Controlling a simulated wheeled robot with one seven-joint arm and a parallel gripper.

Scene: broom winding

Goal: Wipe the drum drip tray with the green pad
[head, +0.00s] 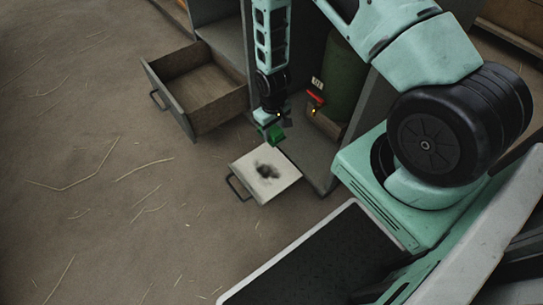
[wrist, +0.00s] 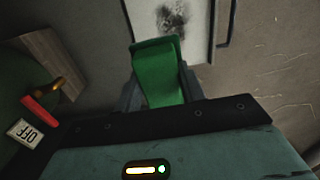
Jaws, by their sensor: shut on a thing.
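The drip tray (head: 278,181) is a pale flat pan with a dark handle, pulled out low from the cabinet. A dark smudge (head: 268,171) marks its middle. My gripper (head: 274,124) is shut on the green pad (head: 275,135), just beyond the tray's back edge in the head view. The pad fills the space between the fingers in the wrist view (wrist: 158,75). I cannot tell whether the pad touches the tray.
An open, empty-looking wooden drawer (head: 199,92) juts out left of my gripper. A dark green drum (head: 346,75) stands in the cabinet, with a red valve lever (head: 315,98) and an OFF tag (wrist: 25,133). The straw-strewn floor at left is open.

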